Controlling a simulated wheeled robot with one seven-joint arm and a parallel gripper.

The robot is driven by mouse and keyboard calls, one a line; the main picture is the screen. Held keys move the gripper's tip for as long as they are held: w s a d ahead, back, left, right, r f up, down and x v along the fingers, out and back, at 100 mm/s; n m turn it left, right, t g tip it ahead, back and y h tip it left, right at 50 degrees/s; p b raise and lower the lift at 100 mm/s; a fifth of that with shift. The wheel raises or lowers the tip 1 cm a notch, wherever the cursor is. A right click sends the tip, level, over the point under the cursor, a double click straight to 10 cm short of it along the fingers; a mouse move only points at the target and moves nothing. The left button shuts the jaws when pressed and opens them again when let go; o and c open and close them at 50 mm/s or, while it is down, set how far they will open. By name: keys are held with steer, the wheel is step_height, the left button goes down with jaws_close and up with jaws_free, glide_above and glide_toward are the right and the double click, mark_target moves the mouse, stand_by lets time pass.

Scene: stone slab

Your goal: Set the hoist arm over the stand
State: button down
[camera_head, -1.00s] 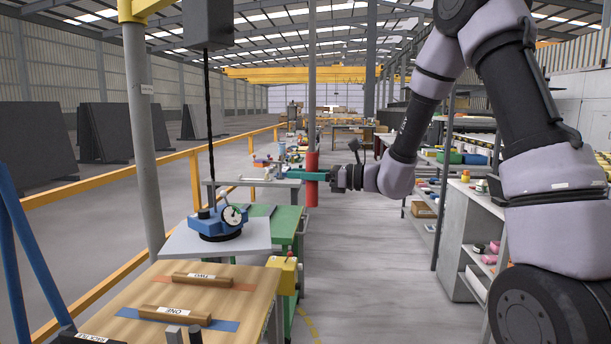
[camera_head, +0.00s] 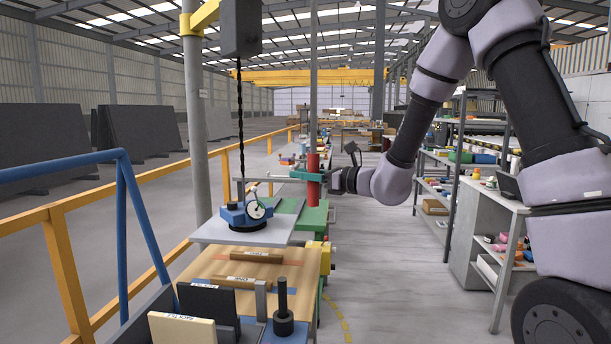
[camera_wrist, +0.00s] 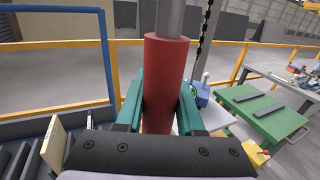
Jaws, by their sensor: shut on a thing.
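My gripper (camera_head: 307,175) has green fingers shut around a red sleeve (camera_head: 313,190) on an upright grey rod. The wrist view shows the red sleeve (camera_wrist: 164,85) between the fingers (camera_wrist: 160,110). A grey hoist box (camera_head: 241,28) hangs by the yellow arm (camera_head: 203,18) on a grey post. Its chain (camera_head: 239,130) drops to a blue lifter (camera_head: 245,214) with a dial, on a pale grey slab (camera_head: 213,231). The slab looks level, by the far edge of a wooden-topped table (camera_head: 205,272) with two labelled bars. I cannot tell which thing is the stand.
A blue-framed rack (camera_head: 125,240) with dark and cream slabs (camera_head: 180,332) fills the near left. A yellow rail (camera_head: 65,270) runs along the left. A green table (camera_head: 310,218) stands beyond the slab. Shelves (camera_head: 480,215) line the right; the middle aisle floor is clear.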

steer(key=shift+r, duration=0.15)
steer(key=c, duration=0.5)
jaws_free()
steer(key=shift+w, duration=0.1)
steer(key=v, duration=1)
steer(key=shift+s+d, duration=0.3)
